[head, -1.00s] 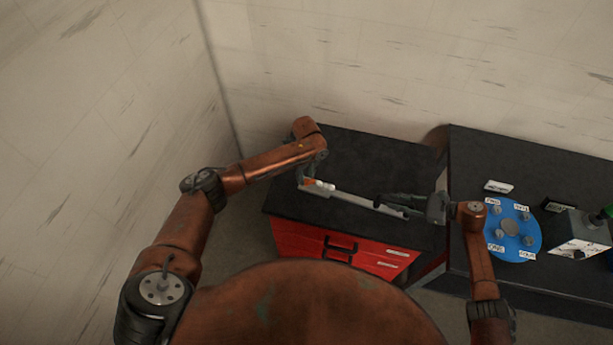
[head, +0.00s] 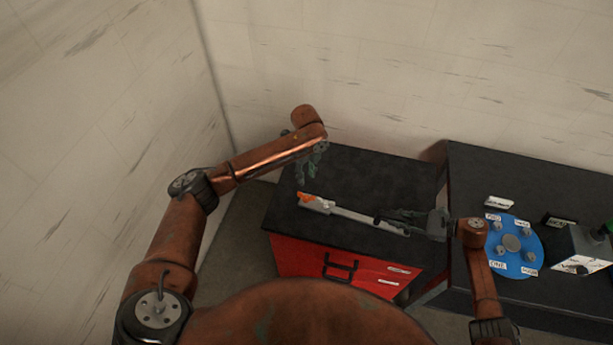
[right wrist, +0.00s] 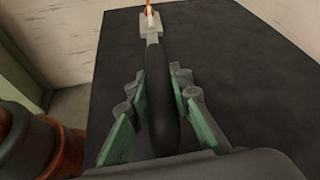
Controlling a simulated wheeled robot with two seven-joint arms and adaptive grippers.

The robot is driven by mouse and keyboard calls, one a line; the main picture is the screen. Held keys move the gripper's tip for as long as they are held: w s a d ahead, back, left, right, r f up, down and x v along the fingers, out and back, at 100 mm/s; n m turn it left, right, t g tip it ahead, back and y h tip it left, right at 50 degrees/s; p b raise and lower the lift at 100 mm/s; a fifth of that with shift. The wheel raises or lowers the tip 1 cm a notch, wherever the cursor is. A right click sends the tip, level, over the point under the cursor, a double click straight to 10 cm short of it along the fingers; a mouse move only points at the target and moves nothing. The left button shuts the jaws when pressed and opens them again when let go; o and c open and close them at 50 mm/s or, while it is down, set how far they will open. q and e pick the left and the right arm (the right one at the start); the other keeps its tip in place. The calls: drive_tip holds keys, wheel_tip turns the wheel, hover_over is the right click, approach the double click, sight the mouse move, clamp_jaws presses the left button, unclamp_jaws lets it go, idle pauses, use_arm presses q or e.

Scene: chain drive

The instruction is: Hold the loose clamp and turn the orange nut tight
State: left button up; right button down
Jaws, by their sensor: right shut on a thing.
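The clamp (head: 345,212) is a long light-grey bar with a dark handle, stretched across above the black cabinet top. The orange nut (head: 305,198) is at its left end. In the right wrist view the dark handle (right wrist: 158,95) runs between the green-padded fingers, and the orange nut (right wrist: 149,10) is at the far end. My right gripper (head: 392,219) is shut on the handle. My left gripper (head: 311,166) is behind and above the nut, apart from it. Its fingers are small and partly hidden by the wrist, so their opening is unclear.
The black-topped red cabinet (head: 375,175) has free room behind the clamp. On the dark bench to the right are a blue disc (head: 519,262) with labelled posts, a white label (head: 499,203) and a grey block (head: 580,249). Walls stand behind and at the left.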

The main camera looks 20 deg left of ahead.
drive_tip(key=c, duration=1.7)
unclamp_jaws()
drive_tip(key=shift+o, duration=0.2)
